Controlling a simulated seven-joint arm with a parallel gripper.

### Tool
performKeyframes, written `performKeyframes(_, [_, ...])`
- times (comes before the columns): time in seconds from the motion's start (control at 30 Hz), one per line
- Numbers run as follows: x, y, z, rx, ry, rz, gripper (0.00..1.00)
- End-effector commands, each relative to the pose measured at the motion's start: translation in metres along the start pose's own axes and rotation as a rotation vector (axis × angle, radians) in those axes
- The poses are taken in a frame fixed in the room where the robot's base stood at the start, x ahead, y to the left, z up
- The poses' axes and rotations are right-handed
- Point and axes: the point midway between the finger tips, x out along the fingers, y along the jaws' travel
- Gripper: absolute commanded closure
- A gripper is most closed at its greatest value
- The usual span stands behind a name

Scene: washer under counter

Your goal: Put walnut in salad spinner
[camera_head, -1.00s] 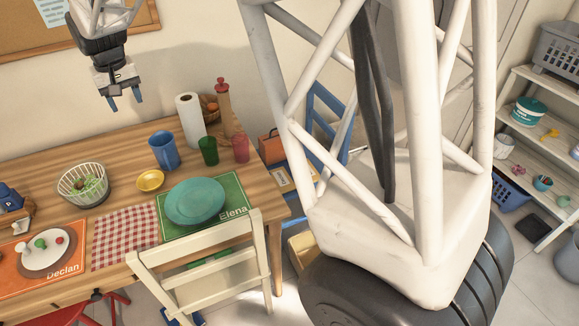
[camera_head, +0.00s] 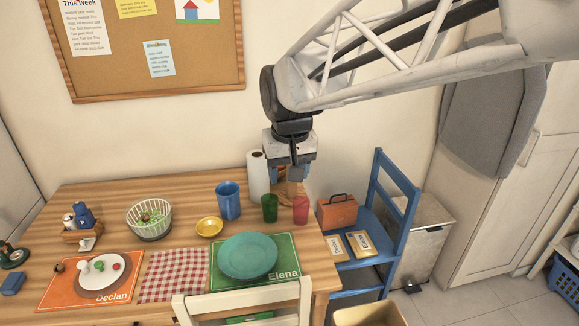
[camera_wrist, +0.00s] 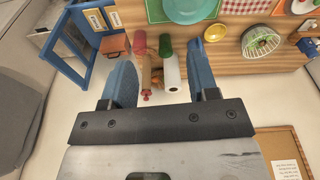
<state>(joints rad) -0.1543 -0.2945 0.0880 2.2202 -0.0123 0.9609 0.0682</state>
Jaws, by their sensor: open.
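My gripper (camera_head: 290,174) is open and empty, pointing down above the table's back right part, in front of the paper towel roll. It is well to the right of the spinner. Its blue fingers (camera_wrist: 163,80) show apart in the wrist view.
A paper towel roll (camera_head: 257,176), blue mug (camera_head: 228,201), green cup (camera_head: 269,208) and red cup (camera_head: 301,209) stand near my gripper. A yellow bowl (camera_head: 209,227) and teal plate (camera_head: 248,256) are nearer the front. A cream chair (camera_head: 245,303) stands at the front edge.

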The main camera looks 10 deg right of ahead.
Motion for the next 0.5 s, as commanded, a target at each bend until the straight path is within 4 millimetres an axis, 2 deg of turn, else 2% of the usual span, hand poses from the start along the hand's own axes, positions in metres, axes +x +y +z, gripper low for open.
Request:
performKeyframes(0.1, [-0.003,0.014,0.032,0.018,0.011,0.003,0.46])
performKeyframes(0.5, [0.001,0.047,0.136,0.074,0.044,0.017,0.46])
